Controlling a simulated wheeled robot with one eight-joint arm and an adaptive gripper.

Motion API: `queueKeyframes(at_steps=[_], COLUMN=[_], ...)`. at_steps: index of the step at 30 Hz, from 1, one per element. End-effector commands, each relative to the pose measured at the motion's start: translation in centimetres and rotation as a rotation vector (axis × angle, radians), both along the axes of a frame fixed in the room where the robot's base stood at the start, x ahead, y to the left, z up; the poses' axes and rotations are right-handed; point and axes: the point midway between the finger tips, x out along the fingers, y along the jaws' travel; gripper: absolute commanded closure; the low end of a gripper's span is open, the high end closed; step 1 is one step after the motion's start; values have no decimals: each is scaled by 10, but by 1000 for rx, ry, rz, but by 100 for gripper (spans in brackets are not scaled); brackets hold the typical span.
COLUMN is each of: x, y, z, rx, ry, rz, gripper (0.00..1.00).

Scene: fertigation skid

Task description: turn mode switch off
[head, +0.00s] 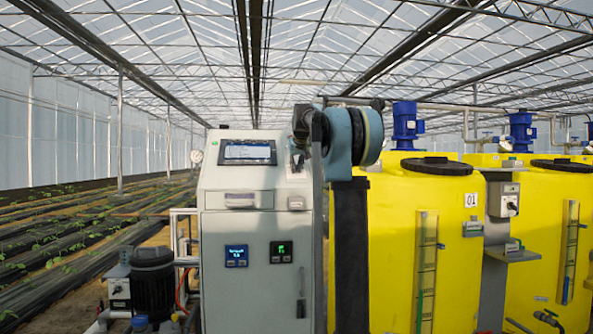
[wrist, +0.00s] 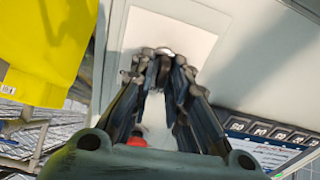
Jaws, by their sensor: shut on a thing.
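In the wrist view the two dark linked fingers of my gripper (wrist: 163,62) meet at a small grey knob (wrist: 166,51), which I take to be the mode switch. The knob stands in front of a pale square plate (wrist: 185,38) on the light cabinet face. My gripper is shut on it, and the fingers hide most of it, so its pointer and position cannot be read. In the head view my gripper (head: 297,160) is at the upper right of the grey control cabinet (head: 222,222), partly hidden by my arm.
The cabinet carries a tilted screen (head: 248,152) and two small displays (head: 236,256). Yellow tanks (head: 395,240) with blue motors (head: 407,122) stand close on the right. A black pump (head: 153,280) is at lower left. A red part (wrist: 137,141) shows behind my fingers.

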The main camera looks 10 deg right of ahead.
Motion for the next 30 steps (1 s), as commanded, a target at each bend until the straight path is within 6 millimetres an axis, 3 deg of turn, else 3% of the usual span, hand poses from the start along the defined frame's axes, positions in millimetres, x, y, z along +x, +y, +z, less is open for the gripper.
queueKeyframes(at_steps=[30], x=[-2], y=[6], z=[-2], rx=[-460], ry=[0], rz=[511], gripper=[100])
